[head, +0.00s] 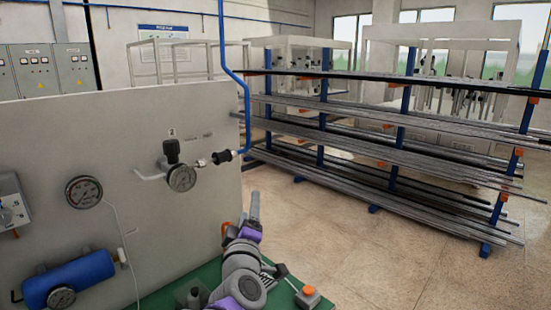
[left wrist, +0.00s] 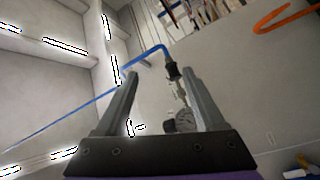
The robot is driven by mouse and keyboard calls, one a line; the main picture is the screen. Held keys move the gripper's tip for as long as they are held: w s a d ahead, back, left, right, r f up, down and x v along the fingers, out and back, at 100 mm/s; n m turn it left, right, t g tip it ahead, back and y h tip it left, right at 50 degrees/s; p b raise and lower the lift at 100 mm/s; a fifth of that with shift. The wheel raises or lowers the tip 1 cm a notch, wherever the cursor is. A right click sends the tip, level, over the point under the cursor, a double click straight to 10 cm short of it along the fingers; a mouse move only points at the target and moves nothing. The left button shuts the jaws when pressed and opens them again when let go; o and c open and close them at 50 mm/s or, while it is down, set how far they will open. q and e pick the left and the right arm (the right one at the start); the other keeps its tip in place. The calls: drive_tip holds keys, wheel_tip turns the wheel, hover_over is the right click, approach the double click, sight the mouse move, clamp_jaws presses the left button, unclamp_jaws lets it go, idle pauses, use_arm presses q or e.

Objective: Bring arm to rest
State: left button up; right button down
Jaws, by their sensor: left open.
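My left arm, grey with purple bands, rises from the bottom middle of the head view. Its left gripper (head: 253,210) is up near the right edge of the grey panel (head: 120,150), seen small and end-on. In the left wrist view the left gripper (left wrist: 160,74) shows two grey fingers spread apart with nothing between them. Past the fingers, the gauge (left wrist: 185,121) and black fitting (left wrist: 172,71) stand at a distance on the panel. My right gripper is not in view.
A blue pipe (head: 246,105) runs down to the black fitting (head: 222,156) and gauge (head: 181,177). A blue cylinder (head: 70,279) is at lower left. A small orange-topped box (head: 308,296) is beside my arm. A rack of bars (head: 395,150) stands behind; open floor (head: 350,250) lies right.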

use_arm(q)
drive_tip(key=s+a+f+m+g, duration=0.3)
drive_tip(key=s+f+m+g, duration=0.1)
drive_tip(key=s+f, duration=0.6)
drive_tip(key=s+a+f+m+g, duration=0.4)
drive_tip(key=s+f+g, duration=0.1)
drive_tip(key=s+f, duration=0.6)
drive_tip(key=s+a+f+m+g, duration=0.4)
drive_tip(key=s+f, duration=0.7)
drive_tip(key=f, duration=0.1)
drive_tip(key=shift+a+f+m+g, duration=0.2)
drive_tip(key=shift+a+m+g, duration=0.05)
drive_tip(key=shift+m+g, duration=0.15)
